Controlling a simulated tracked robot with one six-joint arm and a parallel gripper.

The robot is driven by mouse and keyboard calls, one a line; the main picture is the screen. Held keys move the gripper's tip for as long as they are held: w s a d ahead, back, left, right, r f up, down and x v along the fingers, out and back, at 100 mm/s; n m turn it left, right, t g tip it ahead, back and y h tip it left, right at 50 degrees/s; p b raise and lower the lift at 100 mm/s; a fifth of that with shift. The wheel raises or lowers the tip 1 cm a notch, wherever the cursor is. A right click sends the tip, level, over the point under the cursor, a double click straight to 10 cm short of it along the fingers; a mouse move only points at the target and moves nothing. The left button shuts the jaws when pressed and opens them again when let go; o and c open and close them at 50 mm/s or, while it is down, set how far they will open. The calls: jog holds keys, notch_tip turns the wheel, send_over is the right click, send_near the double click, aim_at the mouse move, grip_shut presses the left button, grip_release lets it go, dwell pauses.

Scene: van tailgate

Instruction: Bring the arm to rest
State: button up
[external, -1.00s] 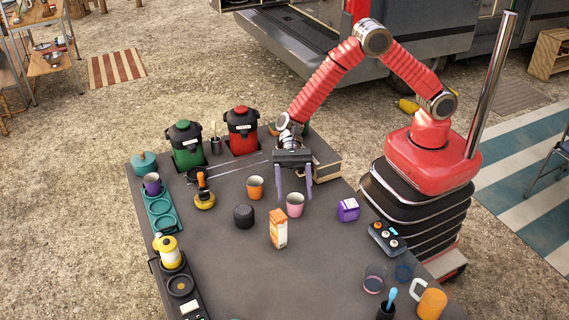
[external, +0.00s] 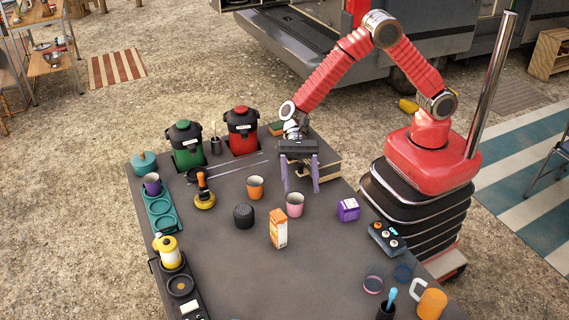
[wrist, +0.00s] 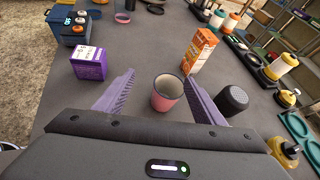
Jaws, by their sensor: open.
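My gripper (external: 301,188) is open, its purple fingers pointing down above the dark table (external: 330,262). A pink cup (external: 295,205) stands just in front of the fingers in the external view. In the wrist view the gripper (wrist: 158,88) shows its fingers spread wide, and the pink cup (wrist: 167,92) appears between them. I cannot tell the exact gap, but nothing is gripped. My red arm arches up from its base at the right and down to the gripper.
An orange cup (external: 255,187), a black speaker (external: 244,216), an orange-white carton (external: 278,229) and a purple box (external: 348,209) stand near the gripper. Green (external: 185,143) and red (external: 241,130) urns stand at the back. The table's front middle is clear.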

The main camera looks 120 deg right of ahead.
jog(key=s+a+r+n+g+h, duration=0.2)
jog(key=s+r+n, duration=0.45)
jog(key=s, duration=0.25)
jog(key=s+d+r+n+t+h, duration=0.1)
jog(key=s+d+r+n+h, duration=0.2)
jog(key=s, duration=0.5)
jog(key=s+d+r+n+t+h, duration=0.1)
jog(key=s+d+r+n+h, duration=0.2)
jog(key=s+n, duration=0.3)
jog(key=s+d+r+n+t+h, duration=0.1)
jog(key=s+d+r+n+h, duration=0.3)
jog(key=s, duration=0.8)
jog(key=shift+d+r+n, duration=0.25)
jog(key=shift+d+n, duration=0.05)
jog(key=shift+n, duration=0.35)
jog(key=shift+o, duration=0.5)
